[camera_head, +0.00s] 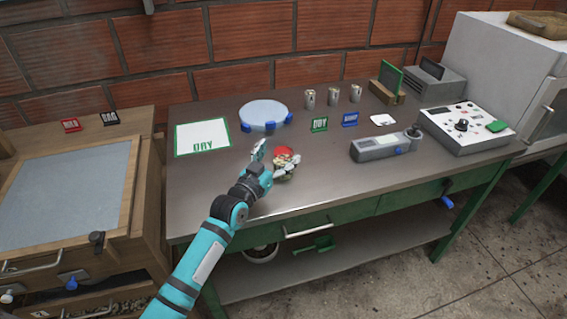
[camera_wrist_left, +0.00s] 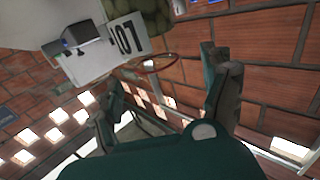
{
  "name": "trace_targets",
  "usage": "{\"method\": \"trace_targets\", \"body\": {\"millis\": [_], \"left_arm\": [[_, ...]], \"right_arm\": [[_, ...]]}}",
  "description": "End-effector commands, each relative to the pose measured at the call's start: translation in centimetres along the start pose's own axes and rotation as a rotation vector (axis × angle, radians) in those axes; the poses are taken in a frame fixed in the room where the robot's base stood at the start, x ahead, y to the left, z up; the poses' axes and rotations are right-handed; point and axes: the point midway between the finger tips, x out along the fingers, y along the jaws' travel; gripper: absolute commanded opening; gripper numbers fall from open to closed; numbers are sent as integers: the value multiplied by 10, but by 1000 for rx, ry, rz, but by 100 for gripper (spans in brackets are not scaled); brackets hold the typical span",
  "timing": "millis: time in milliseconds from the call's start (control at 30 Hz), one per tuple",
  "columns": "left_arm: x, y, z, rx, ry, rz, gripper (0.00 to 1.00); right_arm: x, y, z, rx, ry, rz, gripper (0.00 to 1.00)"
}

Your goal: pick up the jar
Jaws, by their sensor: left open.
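A round red top, seemingly the lid of the jar (camera_head: 284,152), shows at the fingers of my left gripper (camera_head: 272,157), low over the middle of the table. The gripper is open, with one finger left of the red top and the other at its lower right. The fingers hide much of what is below the lid. In the left wrist view, the two dark fingers stand apart, with a thin reddish ring (camera_wrist_left: 152,63) showing between and beyond them. I cannot tell whether the fingers touch the jar. My right gripper is in neither view.
The metal table (camera_head: 390,178) holds a DRY mat (camera_head: 203,137), a round pale plate (camera_head: 265,112), several small signs and three metal cups (camera_head: 333,96). A grey meter (camera_head: 385,145) and a control box (camera_head: 468,127) stand right. A wooden screen frame (camera_head: 130,195) is left.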

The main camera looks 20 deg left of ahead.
Motion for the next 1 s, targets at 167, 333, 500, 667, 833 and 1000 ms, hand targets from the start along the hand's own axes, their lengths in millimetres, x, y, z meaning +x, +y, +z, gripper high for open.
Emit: {"method": "trace_targets", "body": {"millis": [167,333,500,667,833,1000], "left_arm": [[25,1,1,0,0,-1,82],[31,1,2,0,-1,0,82],[30,1,2,0,-1,0,78],[30,1,2,0,-1,0,57],[30,1,2,0,-1,0,35],[30,1,2,0,-1,0,12]], "right_arm": [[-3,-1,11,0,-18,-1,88],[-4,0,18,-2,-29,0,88],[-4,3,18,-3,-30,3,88],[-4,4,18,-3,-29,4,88],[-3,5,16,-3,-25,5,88],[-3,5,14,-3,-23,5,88]]}}
